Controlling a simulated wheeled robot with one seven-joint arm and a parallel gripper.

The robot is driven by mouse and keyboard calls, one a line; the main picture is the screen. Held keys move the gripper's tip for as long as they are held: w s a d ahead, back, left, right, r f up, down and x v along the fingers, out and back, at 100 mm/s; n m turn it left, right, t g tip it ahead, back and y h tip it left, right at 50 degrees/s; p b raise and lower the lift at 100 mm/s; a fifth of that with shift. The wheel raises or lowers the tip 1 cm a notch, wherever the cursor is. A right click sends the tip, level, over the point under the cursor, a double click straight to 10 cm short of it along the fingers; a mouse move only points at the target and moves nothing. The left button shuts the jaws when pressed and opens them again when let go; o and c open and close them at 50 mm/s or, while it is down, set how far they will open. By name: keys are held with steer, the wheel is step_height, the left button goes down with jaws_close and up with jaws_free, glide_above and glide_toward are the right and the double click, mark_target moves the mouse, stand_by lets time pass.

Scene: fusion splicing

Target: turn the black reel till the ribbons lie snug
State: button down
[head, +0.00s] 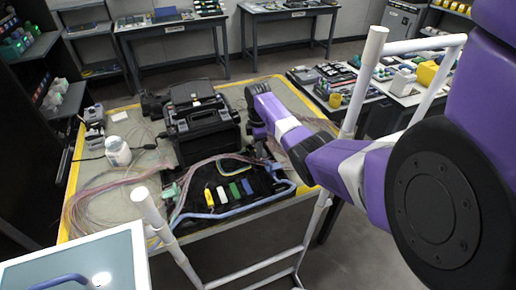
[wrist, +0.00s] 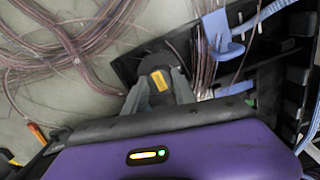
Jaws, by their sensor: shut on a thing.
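In the wrist view my gripper (wrist: 158,92) is shut on a dark, rounded piece with a yellow label, which I take to be the black reel (wrist: 155,64). A grey finger lies on each side of it. Thin pinkish-brown ribbons (wrist: 72,45) run in loose loops at the upper left, and more strands pass to the right of the reel. In the head view my gripper (head: 262,138) points down at the right side of the black work tray (head: 205,178); the reel is too small and covered to make out there. Ribbons (head: 88,200) also spread over the table's left side.
A black splicing machine (head: 202,125) stands behind the tray, left of my gripper. A white bottle (head: 118,151) stands at left. A blue tube (head: 235,211) runs along the tray's front, and a blue clip (wrist: 218,32) shows beside the reel. White rails (head: 265,268) stand in front.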

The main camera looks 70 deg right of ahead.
steer(key=m+p, duration=0.1)
steer(key=m, duration=0.9)
steer(key=shift+d+p, duration=0.1)
steer(key=shift+p, duration=0.3)
steer(key=m, duration=0.3)
steer(key=shift+m, duration=0.3)
steer(key=m, duration=1.2)
steer(key=shift+s+m+b, duration=0.1)
steer(key=shift+m+b, duration=0.25)
steer(key=shift+m, duration=0.05)
steer(key=c, duration=1.3)
jaws_free()
